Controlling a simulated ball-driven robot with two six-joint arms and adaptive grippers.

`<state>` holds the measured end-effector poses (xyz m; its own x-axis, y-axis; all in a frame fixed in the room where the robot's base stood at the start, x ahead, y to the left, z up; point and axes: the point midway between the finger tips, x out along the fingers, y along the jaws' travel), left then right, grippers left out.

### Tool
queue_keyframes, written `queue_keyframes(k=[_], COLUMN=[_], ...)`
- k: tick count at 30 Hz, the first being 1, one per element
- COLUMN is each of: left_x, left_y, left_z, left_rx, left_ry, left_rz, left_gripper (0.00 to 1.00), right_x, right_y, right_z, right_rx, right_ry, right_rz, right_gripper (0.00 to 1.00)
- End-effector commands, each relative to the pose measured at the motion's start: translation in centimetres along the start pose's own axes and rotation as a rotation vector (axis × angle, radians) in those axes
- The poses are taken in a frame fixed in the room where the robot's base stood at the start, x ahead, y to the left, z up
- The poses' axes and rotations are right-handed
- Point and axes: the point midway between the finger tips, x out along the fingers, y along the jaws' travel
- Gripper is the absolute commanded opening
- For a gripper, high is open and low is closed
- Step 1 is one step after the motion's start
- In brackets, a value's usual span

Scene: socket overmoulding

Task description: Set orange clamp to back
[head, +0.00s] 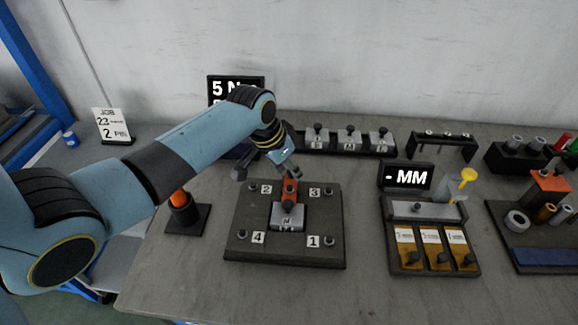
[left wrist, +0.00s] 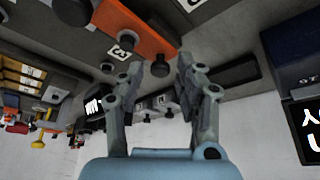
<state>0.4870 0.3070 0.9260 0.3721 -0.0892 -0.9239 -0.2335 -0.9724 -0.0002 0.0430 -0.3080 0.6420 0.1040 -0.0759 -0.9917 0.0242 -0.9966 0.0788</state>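The orange clamp (head: 290,187) stands at the middle of a dark plate (head: 246,225) with corners numbered 1 to 4, behind a grey block (head: 287,218). In the left wrist view the clamp is a long orange bar (left wrist: 143,42) with a dark round knob near its end. My left gripper (head: 266,170) is over the back of the plate, close to the clamp. Its two fingers (left wrist: 160,63) are apart, with the knob showing between their tips. Whether they touch it I cannot tell. My right gripper is not in view.
Behind the plate stands a rack of grey blocks (head: 350,139). To its right are an MM display (head: 406,177) and a tray with yellow cards (head: 434,248). An orange-topped tool in a black stand (head: 184,212) is left of the plate. The front table is clear.

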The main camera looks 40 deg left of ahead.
Motion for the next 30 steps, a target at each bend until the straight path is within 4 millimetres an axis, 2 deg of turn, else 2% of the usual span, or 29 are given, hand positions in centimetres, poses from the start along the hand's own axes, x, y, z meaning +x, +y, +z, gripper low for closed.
queue_keyframes(k=[1,7,18,25,30], left_x=[0.0,0.0,0.0,0.8,0.8], left_y=[0.0,0.0,-0.1,-2.1,-2.3], left_z=[0.0,0.0,-0.1,-1.9,-2.0], left_rx=[0.000,0.000,0.000,0.000,0.001], left_ry=[0.000,-0.001,0.000,0.001,0.001], left_rz=[0.000,0.000,0.000,-0.001,-0.002], left_gripper=[0.26,0.00,0.00,0.00,0.00], right_x=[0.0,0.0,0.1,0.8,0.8], right_y=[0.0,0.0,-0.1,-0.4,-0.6], right_z=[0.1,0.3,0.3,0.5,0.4], right_rx=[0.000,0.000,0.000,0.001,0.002], right_ry=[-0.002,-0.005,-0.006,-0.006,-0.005], right_rz=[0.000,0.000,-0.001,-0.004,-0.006], right_gripper=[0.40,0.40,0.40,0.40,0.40])
